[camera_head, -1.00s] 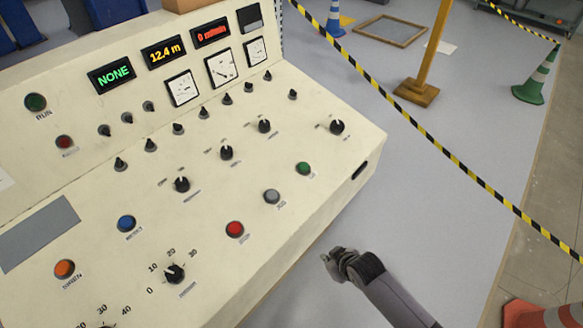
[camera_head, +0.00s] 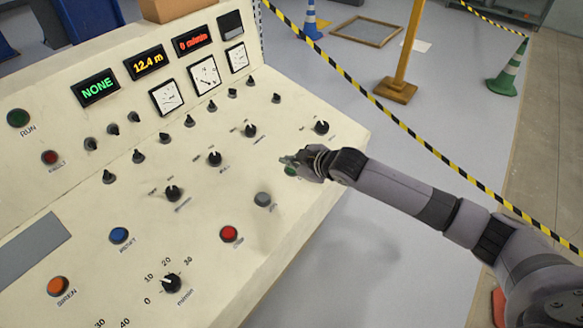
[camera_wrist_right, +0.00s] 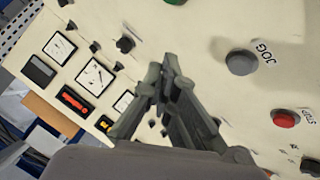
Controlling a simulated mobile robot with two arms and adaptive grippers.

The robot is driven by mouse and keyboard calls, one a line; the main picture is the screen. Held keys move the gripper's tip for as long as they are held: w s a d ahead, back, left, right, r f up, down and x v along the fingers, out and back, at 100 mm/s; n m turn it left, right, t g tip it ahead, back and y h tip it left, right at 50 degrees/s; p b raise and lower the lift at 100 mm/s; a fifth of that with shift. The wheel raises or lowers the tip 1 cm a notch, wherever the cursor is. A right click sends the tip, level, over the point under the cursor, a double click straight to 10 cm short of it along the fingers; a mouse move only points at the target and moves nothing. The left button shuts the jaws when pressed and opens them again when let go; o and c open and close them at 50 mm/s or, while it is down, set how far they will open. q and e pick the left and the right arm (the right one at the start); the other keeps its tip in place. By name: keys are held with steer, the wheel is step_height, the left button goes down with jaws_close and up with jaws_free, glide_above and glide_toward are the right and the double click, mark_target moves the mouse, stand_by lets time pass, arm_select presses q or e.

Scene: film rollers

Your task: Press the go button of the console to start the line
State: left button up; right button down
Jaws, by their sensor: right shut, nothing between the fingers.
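The cream console (camera_head: 60,215) fills the left of the head view. Its green go button (camera_head: 290,171) is near the right edge of the sloping panel, partly covered by my right gripper. My right gripper (camera_head: 286,160) is shut and empty, with its fingertips over the panel just above the green button in the picture. I cannot tell whether it touches the panel. In the right wrist view the closed fingers (camera_wrist_right: 168,62) point at the panel, and a bit of the green button (camera_wrist_right: 175,2) shows at the top edge. My left gripper is out of view.
A grey jog button (camera_head: 262,199) and a red stop button (camera_head: 229,233) sit close by. Black knobs (camera_head: 321,128) line the panel. The displays read NONE (camera_head: 97,89), 12.4 m and 0 m/min. Striped tape (camera_head: 400,122) runs behind my arm.

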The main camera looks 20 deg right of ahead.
steer(key=shift+t, duration=0.4)
steer(key=w+d+r, duration=0.3)
steer(key=shift+w+d, duration=0.25)
steer(key=shift+f, duration=0.15)
steer(key=b, duration=0.7)
glide_above(293, 171)
steer(key=f, duration=0.6)
steer(key=shift+s+d, duration=0.25)
steer(key=shift+s, duration=0.05)
steer(key=shift+w+a+f+b, duration=0.15)
steer(key=shift+f+b, duration=0.25)
steer(key=shift+f, duration=0.2)
steer(key=shift+w+a+f+b, duration=0.15)
steer(key=shift+f+b, duration=0.2)
steer(key=shift+f, duration=0.2)
steer(key=shift+d, duration=0.1)
steer(key=shift+f, duration=0.2)
steer(key=shift+w+f, duration=0.1)
steer(key=shift+f, duration=0.1)
